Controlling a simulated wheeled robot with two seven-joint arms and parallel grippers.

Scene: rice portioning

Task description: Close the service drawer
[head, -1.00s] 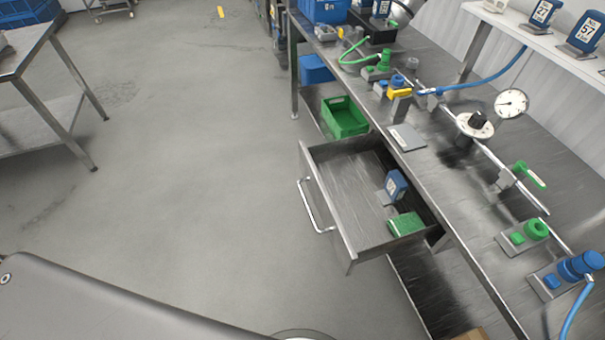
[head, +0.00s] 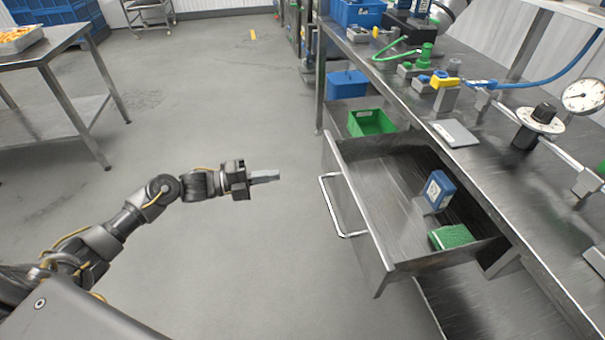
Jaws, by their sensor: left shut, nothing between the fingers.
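The service drawer (head: 352,223) stands pulled out from under the steel workbench, its front facing left. A bar handle (head: 331,207) is fixed to the front. My right gripper is out of view.
The workbench (head: 455,133) carries valves, a gauge and hoses. A green crate (head: 370,122) and a blue bin (head: 348,84) sit beneath it. A steel table (head: 62,50) stands at the upper left. Open floor lies between.

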